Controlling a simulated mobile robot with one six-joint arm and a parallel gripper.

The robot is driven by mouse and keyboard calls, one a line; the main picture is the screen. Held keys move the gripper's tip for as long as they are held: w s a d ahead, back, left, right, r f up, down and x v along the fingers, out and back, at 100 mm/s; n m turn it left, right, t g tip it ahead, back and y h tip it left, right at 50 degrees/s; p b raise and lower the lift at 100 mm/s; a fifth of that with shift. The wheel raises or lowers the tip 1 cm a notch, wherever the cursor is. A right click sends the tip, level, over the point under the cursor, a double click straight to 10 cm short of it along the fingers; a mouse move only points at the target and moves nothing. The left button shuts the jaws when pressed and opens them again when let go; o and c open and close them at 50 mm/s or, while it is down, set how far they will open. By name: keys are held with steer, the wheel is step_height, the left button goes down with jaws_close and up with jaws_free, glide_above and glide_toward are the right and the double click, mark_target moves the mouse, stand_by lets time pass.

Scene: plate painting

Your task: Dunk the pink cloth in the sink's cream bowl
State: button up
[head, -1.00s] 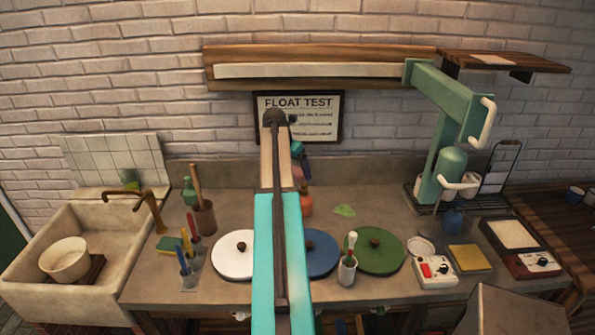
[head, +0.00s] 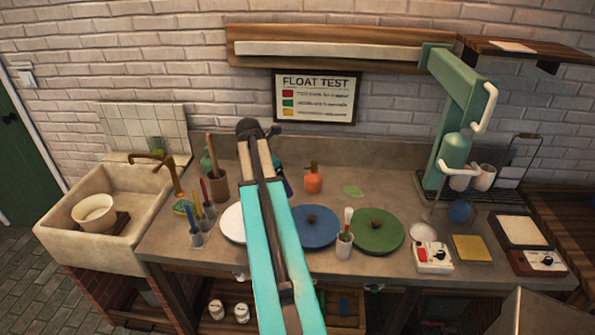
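The cream bowl (head: 93,212) stands upright on a small brown wooden board (head: 122,222) inside the pale stone sink (head: 62,238) at the far left. I cannot make out the pink cloth; it may be hidden behind my arm. My arm rises through the middle of the view over the counter. Only a dark blue bit of its far end (head: 284,182) shows past the raised link, well to the right of the sink. My gripper's fingers are hidden, so I cannot tell whether they hold anything.
A brass tap (head: 165,165) reaches over the sink's right side. Brush cups and a green sponge (head: 184,207) crowd the counter beside it. White (head: 232,224), blue (head: 314,228) and green discs (head: 377,233) line the counter. An orange bottle (head: 313,180) stands behind.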

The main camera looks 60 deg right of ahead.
steer(key=w+a+f+m+b, duration=0.1)
steer(key=w+a+f, duration=0.25)
steer(key=a, duration=0.85)
steer(key=w+a+f, duration=0.3)
steer(key=w+a, duration=0.1)
steer(key=a, duration=0.9)
steer(key=w+a+f+m+b, duration=0.1)
steer(key=w+a+f, duration=0.2)
steer(key=a, duration=0.9)
steer(key=w+a+f+b, duration=0.1)
steer(key=a+f+b, duration=0.3)
steer(key=a, duration=0.4)
steer(key=w+a+f+m+g+b, duration=0.1)
steer(key=a+f+b, duration=0.3)
steer(key=a+f, duration=0.3)
steer(key=shift+w+a+b, duration=0.25)
steer(key=shift+a+b, duration=0.05)
steer(key=shift+a, duration=0.1)
steer(key=shift+w, duration=0.1)
